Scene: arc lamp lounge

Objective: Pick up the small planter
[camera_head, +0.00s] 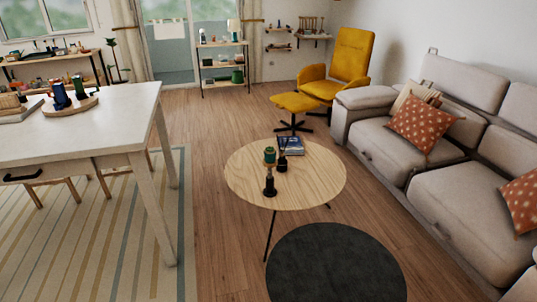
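No thing in view is clearly recognisable as the small planter. A small green, pot-like object (270,155) stands on the round wooden coffee table (318,188); it is too small to tell if it is a planter. A dark green box-like object (237,76) sits on the far shelf, also too small to identify. Neither of my grippers shows in the head view.
A black bottle-like object (270,184), another dark upright object (282,158) and blue books (292,146) share the coffee table. A dark round shape (335,265) lies in front. A white table (90,130) stands left, a sofa (450,170) right. Wooden floor shows between.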

